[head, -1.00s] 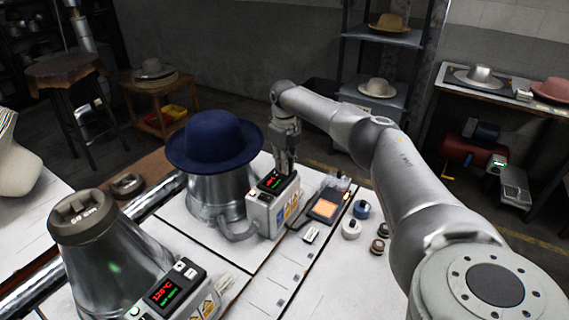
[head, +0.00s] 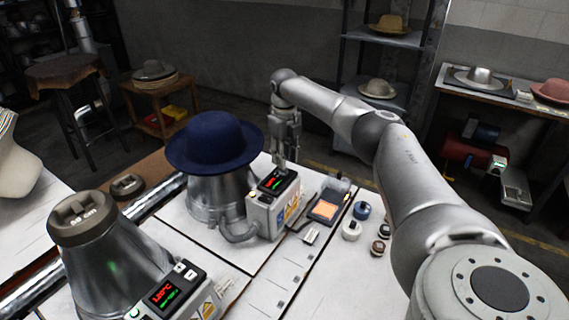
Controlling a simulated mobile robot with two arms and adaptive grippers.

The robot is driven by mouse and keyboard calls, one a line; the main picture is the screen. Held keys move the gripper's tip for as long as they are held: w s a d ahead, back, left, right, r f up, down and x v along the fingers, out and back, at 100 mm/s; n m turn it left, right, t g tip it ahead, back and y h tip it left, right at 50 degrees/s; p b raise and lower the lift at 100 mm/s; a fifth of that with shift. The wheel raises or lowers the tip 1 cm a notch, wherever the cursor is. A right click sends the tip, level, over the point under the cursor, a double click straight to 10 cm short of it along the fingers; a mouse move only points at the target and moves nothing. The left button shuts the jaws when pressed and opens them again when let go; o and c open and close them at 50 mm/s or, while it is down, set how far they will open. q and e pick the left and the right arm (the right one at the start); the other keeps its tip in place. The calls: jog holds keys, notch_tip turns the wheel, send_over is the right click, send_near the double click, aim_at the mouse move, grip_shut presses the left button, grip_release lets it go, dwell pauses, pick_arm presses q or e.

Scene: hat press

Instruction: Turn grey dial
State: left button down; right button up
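My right gripper (head: 282,166) points down over the back of the top panel of the middle control box (head: 264,216). Its fingertips are at or just above that panel; I cannot tell whether they touch it. The fingers look close together, but I cannot tell whether they are shut. No grey dial shows clearly; part of the panel beside the display (head: 272,181) is hidden behind the fingers. A blue felt hat (head: 214,140) sits on the metal press form (head: 218,193) left of the box. My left gripper is not in view.
A second metal form (head: 100,262) with its own control box (head: 172,296) stands at front left. A tablet-like device (head: 326,207) and several small round pots, one blue and white (head: 362,210), lie right of the middle box.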

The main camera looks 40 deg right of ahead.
notch_tip(320, 180, up, 9)
jog(key=shift+f, duration=0.1)
dwell(0.6)
